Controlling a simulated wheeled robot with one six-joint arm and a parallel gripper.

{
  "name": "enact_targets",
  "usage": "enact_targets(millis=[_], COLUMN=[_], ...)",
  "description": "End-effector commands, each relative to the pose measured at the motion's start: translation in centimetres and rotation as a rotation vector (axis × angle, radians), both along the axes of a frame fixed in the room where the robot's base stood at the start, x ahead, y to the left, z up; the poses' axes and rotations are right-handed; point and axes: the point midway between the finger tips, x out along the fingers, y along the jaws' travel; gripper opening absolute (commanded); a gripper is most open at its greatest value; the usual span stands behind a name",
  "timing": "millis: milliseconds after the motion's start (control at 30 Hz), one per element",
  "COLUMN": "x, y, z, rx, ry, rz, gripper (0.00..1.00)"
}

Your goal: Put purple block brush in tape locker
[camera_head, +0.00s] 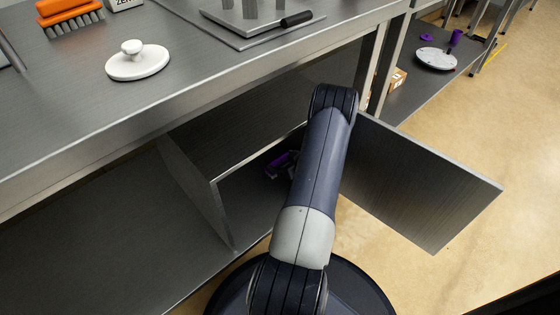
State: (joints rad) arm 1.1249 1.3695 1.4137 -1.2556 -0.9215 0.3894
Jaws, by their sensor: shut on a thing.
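The tape locker (195,180) is an open grey metal compartment under the workbench, with its door (425,190) swung out to the right. My arm reaches down into its opening. The purple block brush (279,160) shows as a small purple patch in the shadow inside the locker, just left of my arm. My gripper (283,171) is at the brush, shut on it and mostly hidden behind my own arm. The brush's underside and whether it touches the locker floor cannot be made out.
The workbench above holds an orange brush (70,15), a white knobbed disc (138,61) and a metal plate with a black handle (270,28). A lower shelf at the back right bears a white disc (436,59) and purple items. The floor right of the door is clear.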

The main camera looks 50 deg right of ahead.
Motion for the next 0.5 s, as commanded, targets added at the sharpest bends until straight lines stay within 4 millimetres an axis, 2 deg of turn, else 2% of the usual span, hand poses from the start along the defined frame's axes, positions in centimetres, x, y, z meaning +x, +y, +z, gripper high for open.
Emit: enact_targets(millis=[167, 200, 300, 500], x=[0.05, 0.04, 0.05, 0.05], y=[0.02, 0.03, 0.03, 0.03], z=[-0.36, -0.39, -0.27, -0.25], rx=[0.000, 0.000, 0.000, 0.000], ry=[0.000, 0.000, 0.000, 0.000], rz=[0.000, 0.000, 0.000, 0.000], gripper=[0.67, 0.91, 0.99, 1.00])
